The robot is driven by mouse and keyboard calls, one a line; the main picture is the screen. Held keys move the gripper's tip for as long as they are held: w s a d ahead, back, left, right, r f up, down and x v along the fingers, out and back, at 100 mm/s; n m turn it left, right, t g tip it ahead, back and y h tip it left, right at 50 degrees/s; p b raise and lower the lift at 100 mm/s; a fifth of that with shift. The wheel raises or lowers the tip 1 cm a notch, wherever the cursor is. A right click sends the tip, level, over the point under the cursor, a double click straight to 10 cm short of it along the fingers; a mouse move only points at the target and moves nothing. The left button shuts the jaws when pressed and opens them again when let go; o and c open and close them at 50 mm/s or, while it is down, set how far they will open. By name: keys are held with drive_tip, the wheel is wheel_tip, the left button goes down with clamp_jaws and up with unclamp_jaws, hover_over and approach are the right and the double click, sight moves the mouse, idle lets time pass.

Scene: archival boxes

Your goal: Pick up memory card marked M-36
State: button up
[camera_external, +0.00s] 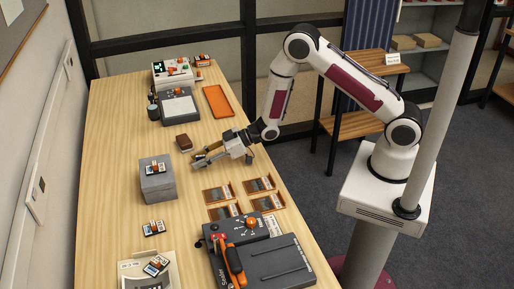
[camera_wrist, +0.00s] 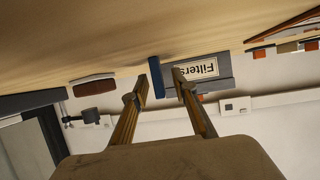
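Several small cards in white, black and orange are in the external view. One card (camera_external: 155,168) lies on top of a grey box (camera_external: 158,187), one card (camera_external: 154,228) lies on the table, and another card (camera_external: 156,265) is on a pale tray (camera_external: 133,267). Their markings are too small to read, so I cannot tell which is M-36. My gripper (camera_external: 196,159) is above the table, to the right of and beyond the grey box. A box labelled "Filters" (camera_wrist: 224,82) shows beyond the fingertips.
A brown block (camera_external: 184,143) lies just beyond my gripper; it also shows in the wrist view (camera_wrist: 93,84). Wooden trays (camera_external: 218,193) and a dark device with an orange handle (camera_external: 270,262) stand nearer. An orange tray (camera_external: 218,101) lies farther back. The table's left strip is clear.

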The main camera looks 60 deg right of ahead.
sight(199, 156)
clamp_jaws()
drive_tip(key=shift+r, duration=0.15)
drive_tip(key=shift+r, duration=4.85)
